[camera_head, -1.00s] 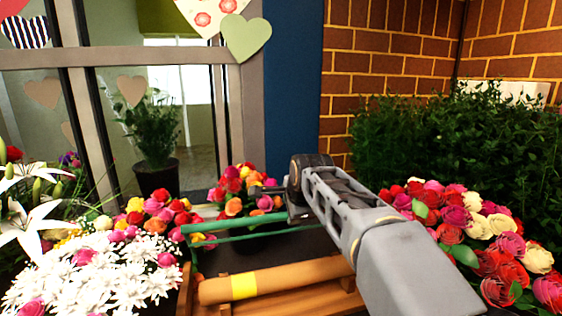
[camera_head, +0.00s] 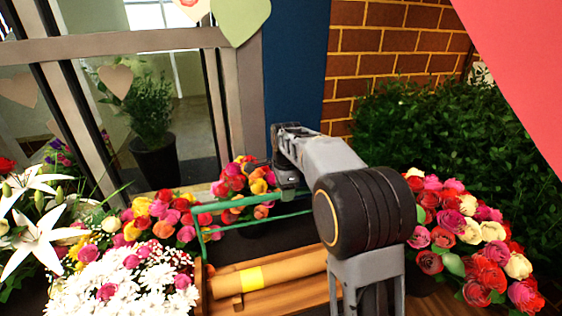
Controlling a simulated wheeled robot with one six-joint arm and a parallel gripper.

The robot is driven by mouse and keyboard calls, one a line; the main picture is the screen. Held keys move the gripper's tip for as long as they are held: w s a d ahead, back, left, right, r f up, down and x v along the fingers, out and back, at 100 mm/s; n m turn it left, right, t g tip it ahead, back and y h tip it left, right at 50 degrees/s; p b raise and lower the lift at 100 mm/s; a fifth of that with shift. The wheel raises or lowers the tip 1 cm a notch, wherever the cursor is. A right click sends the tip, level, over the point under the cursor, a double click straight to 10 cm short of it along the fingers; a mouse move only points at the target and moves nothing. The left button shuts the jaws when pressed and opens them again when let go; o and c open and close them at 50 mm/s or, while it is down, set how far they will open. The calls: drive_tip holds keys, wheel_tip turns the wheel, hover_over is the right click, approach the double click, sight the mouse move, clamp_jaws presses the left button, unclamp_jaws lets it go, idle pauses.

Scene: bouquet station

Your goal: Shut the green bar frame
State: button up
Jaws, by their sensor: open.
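The green bar frame (camera_head: 255,221) stands raised over a wooden stand, its thin green bars running across behind a rolled orange-brown paper. Its right end is hidden behind my arm. My gripper (camera_head: 262,165) is at the far end of my arm, just above and behind the frame's upper bar, in front of the rose bunch. The jaws are small and partly lost against the flowers; they are open. I cannot tell whether they touch the bar.
The paper roll (camera_head: 285,275) with a yellow band lies on the wooden stand (camera_head: 290,298). White flowers (camera_head: 105,285) crowd the left, and a rose bouquet (camera_head: 465,235) stands at right before a green hedge (camera_head: 430,130). A window with a potted plant (camera_head: 150,125) is behind.

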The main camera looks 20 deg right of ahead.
drive_tip(key=r, duration=0.3)
drive_tip(key=shift+w, duration=0.2)
drive_tip(key=shift+w, duration=0.1)
